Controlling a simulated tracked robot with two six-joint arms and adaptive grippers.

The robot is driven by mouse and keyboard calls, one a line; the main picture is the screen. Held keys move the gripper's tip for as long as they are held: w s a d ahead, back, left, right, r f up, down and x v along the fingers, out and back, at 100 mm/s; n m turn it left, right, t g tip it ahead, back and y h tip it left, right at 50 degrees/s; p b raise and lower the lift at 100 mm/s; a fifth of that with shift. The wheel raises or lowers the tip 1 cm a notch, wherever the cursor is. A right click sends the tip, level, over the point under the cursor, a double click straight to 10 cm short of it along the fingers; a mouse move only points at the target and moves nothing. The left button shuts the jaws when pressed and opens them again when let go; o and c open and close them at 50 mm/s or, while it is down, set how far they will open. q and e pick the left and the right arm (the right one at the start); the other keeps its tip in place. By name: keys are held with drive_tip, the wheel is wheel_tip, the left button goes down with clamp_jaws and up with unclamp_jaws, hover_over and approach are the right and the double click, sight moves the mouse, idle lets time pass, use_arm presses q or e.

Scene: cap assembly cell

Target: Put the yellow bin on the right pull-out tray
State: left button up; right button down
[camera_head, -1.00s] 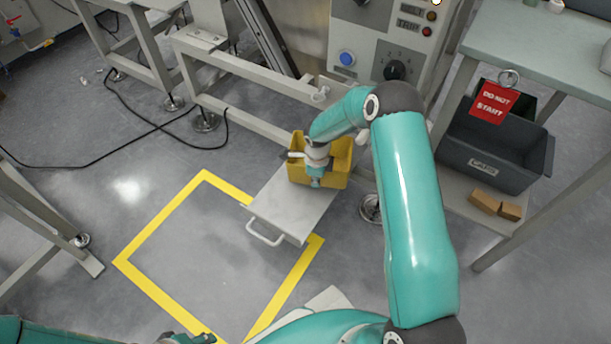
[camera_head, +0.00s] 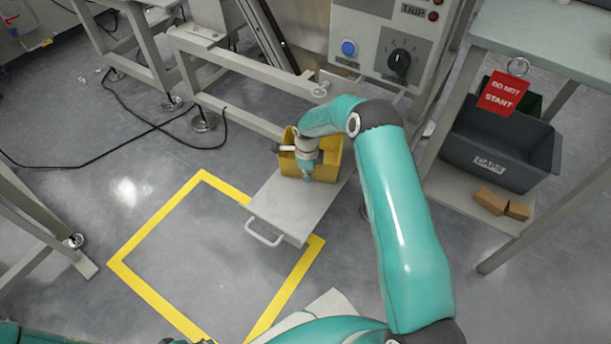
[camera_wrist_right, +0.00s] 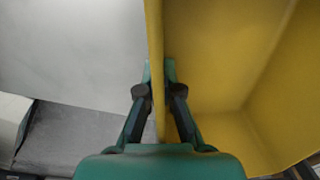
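The yellow bin (camera_head: 332,165) is upright at the rear part of the grey pull-out tray (camera_head: 290,210) in the head view. I cannot tell whether its base fully rests on the tray. My right gripper (camera_head: 308,178) reaches down at the bin's near-left side. In the right wrist view, the fingers (camera_wrist_right: 160,75) lie on both sides of the bin's wall (camera_wrist_right: 155,40) and appear closed on it. The arm and wrist hide part of the bin. Only a small teal piece of my left gripper (camera_head: 187,341) shows at the bottom edge; its fingers cannot be made out.
A yellow floor outline (camera_head: 150,290) lies at the left of the tray. A control panel (camera_head: 375,45) stands behind. A dark CAPS crate (camera_head: 500,150) with a red sign (camera_head: 502,93) and brown blocks (camera_head: 490,200) is on the right bench's shelf. Black cable lies on the left floor.

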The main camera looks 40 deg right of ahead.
drive_tip(key=shift+f, duration=0.1)
drive_tip(key=c, duration=1.3)
unclamp_jaws()
drive_tip(key=shift+s+a+r+p, duration=0.15)
drive_tip(key=shift+r+p, duration=1)
drive_tip(key=shift+r, duration=1.95)
drive_tip(key=shift+s+a+r+p, duration=0.1)
drive_tip(key=shift+r+p, duration=1)
drive_tip(key=shift+r, duration=1.95)
